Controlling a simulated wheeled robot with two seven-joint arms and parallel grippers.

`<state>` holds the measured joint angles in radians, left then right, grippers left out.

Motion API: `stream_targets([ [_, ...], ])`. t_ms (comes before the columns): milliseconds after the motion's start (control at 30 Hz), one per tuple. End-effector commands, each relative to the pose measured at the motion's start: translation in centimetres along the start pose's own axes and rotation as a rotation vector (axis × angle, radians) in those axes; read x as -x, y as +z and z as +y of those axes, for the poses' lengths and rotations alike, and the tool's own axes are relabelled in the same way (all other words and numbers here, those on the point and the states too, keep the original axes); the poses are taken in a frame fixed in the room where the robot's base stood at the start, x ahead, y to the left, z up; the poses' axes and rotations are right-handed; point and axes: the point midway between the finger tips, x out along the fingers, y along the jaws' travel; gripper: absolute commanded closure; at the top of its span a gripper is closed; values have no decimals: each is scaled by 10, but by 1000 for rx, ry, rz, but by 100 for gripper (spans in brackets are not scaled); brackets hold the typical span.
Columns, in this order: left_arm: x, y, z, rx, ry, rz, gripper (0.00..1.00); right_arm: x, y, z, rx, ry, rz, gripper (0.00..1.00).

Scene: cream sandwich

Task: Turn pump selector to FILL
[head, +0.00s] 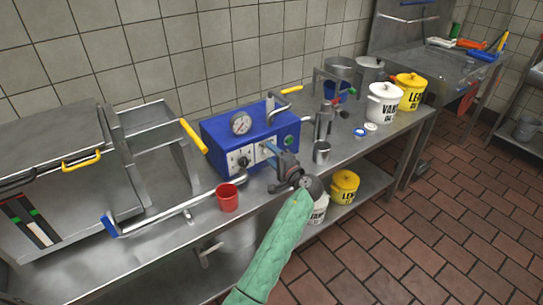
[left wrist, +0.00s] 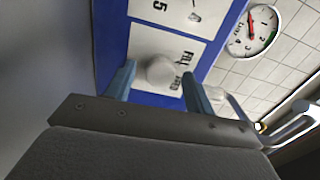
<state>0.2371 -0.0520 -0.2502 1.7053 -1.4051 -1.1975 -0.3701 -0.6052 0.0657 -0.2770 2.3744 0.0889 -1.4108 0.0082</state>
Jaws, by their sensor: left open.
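In the left wrist view the pump selector, a pale round knob (left wrist: 160,71), sits on a white plate lettered FILL and a second, partly hidden word. In the head view my gripper covers this knob. My left gripper (head: 267,149) is open in front of the plate. In the left wrist view its blue fingers (left wrist: 158,88) stand on either side of the knob, with gaps visible; I cannot tell how far the tips reach. My right gripper is not in view.
A second, black knob (head: 243,163) is left of the selector. White (head: 383,104) and yellow (head: 410,92) pots are farther right.

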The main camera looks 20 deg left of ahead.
Motion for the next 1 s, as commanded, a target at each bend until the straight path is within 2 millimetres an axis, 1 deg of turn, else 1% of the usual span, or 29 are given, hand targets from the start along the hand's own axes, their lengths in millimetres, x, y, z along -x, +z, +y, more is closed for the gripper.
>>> stream_targets([
  [167,20,0,2,1,2,2,46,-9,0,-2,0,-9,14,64],
  [267,35,0,3,1,3,2,46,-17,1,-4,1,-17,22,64],
  [400,57,0,3,2,4,1,46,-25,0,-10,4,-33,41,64],
  [500,68,0,2,0,2,1,46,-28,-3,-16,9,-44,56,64],
  [633,74,0,1,0,2,0,46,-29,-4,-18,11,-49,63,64],
  [1000,74,0,1,0,2,0,46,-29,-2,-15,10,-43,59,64],
])
